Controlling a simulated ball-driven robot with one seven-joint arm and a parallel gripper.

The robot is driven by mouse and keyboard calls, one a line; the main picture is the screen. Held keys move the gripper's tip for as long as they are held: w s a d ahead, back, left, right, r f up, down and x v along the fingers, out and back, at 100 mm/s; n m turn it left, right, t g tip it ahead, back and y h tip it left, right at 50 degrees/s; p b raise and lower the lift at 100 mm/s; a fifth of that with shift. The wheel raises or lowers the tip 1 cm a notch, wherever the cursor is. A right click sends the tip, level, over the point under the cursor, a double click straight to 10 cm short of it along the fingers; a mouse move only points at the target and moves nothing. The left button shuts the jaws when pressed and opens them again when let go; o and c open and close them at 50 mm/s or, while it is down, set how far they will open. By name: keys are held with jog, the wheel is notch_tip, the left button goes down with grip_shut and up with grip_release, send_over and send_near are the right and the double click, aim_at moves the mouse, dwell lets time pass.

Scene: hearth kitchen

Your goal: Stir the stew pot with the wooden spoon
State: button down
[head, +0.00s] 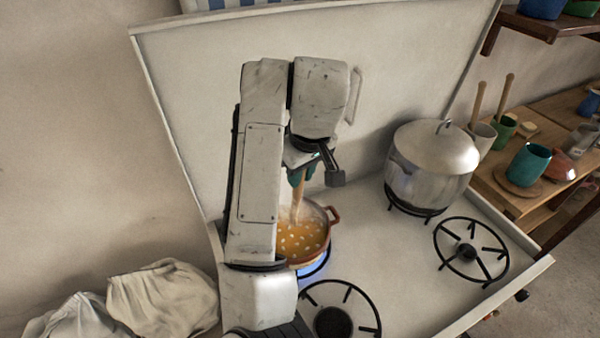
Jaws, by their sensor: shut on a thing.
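The stew pot (300,243) is a reddish-brown pot of orange stew with pale bits, on a burner with a blue flame. Its red handle shows at the right; its left side is hidden behind my arm. The wooden spoon (297,206) stands nearly upright, its lower end in the stew near the far side. My gripper (300,175) is above the pot, shut on the spoon's upper part. The fingertips look dark teal and are partly hidden by the wrist.
A large lidded metal pot (430,170) stands on the back right burner. Two front burners (470,252) are bare. A wooden side table at the right holds cups (527,165) and utensils. Cloth sacks (165,296) lie at the lower left. A tall panel rises behind the stove.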

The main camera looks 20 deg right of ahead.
dwell(0.5)
jog(key=shift+r, duration=2.5)
